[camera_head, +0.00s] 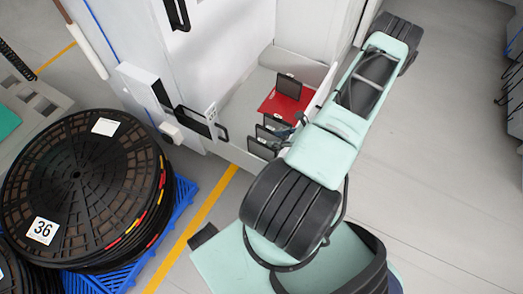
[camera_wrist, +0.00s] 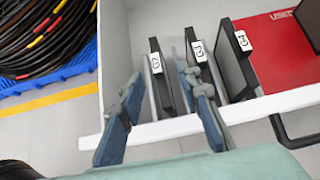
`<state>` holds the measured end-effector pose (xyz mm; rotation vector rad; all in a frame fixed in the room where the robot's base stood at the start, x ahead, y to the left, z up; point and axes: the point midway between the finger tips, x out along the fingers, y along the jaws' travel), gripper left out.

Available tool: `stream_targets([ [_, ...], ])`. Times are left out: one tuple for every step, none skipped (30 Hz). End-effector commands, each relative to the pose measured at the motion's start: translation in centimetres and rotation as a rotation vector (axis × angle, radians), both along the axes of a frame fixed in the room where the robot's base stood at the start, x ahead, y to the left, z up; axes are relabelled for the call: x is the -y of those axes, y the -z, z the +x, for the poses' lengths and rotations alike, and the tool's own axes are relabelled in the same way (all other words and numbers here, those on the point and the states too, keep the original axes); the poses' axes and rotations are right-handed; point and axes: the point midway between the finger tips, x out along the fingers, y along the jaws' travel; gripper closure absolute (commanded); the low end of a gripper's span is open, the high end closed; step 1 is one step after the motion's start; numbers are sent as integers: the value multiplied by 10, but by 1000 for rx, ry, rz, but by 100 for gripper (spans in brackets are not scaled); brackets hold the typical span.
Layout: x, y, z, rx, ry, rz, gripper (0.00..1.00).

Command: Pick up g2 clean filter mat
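Several dark, thin framed filter mats with white labels stand upright in a white open drawer. In the wrist view the leftmost mat (camera_wrist: 158,92) has a small tilted label that seems to read G2. The middle mat (camera_wrist: 206,68) seems to read G3, and the right mat (camera_wrist: 236,62) G4. My gripper (camera_wrist: 160,72) is open, its blue-grey fingers on either side of the leftmost mat in the picture. I cannot tell how deep the fingertips reach. In the head view my gripper (camera_head: 293,128) is over the drawer and partly hides the mats.
The drawer's white front wall (camera_wrist: 180,127) runs below the fingers. A red area (camera_wrist: 278,45) marked "USE…" lies right of the mats, with another dark mat (camera_head: 288,88) standing there. Black reels (camera_head: 80,185) sit on a blue pallet (camera_head: 180,200) at left. Floor at right is clear.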

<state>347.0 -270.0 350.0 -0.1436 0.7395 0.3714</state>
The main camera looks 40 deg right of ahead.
Motion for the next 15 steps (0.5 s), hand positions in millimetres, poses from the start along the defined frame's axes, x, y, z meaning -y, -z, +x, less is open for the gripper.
stream_targets([
  [-3,9,5,0,-2,1,68],
  [-4,11,8,-1,-3,0,68],
  [-5,14,11,-1,-3,0,68],
  [-6,15,12,-1,-2,-1,68],
  [-6,16,13,-1,-2,-1,68],
  [-7,18,15,0,-3,-2,68],
  [-8,19,16,-1,-4,-1,68],
  [-10,21,17,0,-4,-1,68],
  [-12,25,19,0,-4,-1,68],
  [-13,28,21,0,-4,-1,68],
  [-15,32,23,0,-3,0,68],
  [-18,38,26,-1,-4,-1,68],
  [-20,41,29,-1,-4,-1,68],
  [-22,45,32,1,-4,-1,68],
  [-24,48,37,1,-5,-2,68],
])
